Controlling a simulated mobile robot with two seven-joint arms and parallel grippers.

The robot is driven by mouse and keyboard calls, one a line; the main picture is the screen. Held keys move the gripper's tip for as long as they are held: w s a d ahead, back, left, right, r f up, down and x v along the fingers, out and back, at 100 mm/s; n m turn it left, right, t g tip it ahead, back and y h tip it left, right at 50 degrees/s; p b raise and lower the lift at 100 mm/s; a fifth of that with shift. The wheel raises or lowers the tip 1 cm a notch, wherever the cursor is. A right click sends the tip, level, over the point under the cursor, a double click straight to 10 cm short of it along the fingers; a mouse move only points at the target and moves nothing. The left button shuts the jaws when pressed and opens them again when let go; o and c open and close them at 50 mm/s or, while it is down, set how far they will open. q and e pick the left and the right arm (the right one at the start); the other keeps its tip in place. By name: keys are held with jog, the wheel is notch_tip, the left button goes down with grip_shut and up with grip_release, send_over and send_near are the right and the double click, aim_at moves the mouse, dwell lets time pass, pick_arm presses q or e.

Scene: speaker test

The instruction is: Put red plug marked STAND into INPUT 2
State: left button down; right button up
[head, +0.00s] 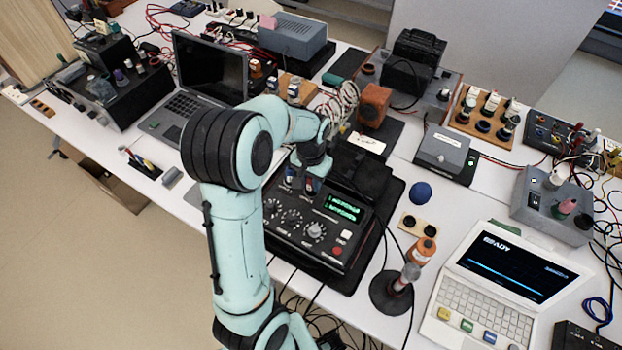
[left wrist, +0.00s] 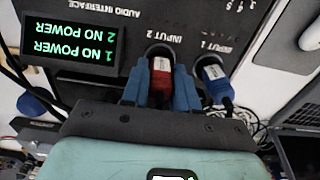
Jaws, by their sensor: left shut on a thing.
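The black audio interface (head: 320,228) lies on the table, its green display (left wrist: 72,46) reading NO POWER for 1 and 2. In the left wrist view, the picture is upside down. A red plug (left wrist: 161,76) with a white label is between the blue fingers of my left gripper (left wrist: 160,92), which is shut on it. The plug's front end is at the round INPUT 2 socket (left wrist: 160,49); how deep it sits cannot be told. The label is too small to read. A blue plug (left wrist: 214,80) is at INPUT 1, just right of the gripper. My right gripper is not in view.
An open laptop (head: 212,70) stands left of the interface. Loose cables run around the interface. Boxes and plug racks crowd the table's back.

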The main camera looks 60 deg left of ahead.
pick_arm(q)
jog(key=shift+f, duration=0.25)
dwell(0.7)
jog(key=c, duration=0.8)
grip_release()
notch_tip(320, 180, up, 14)
jog(key=shift+f+p, duration=0.25)
jog(key=shift+p, duration=0.35)
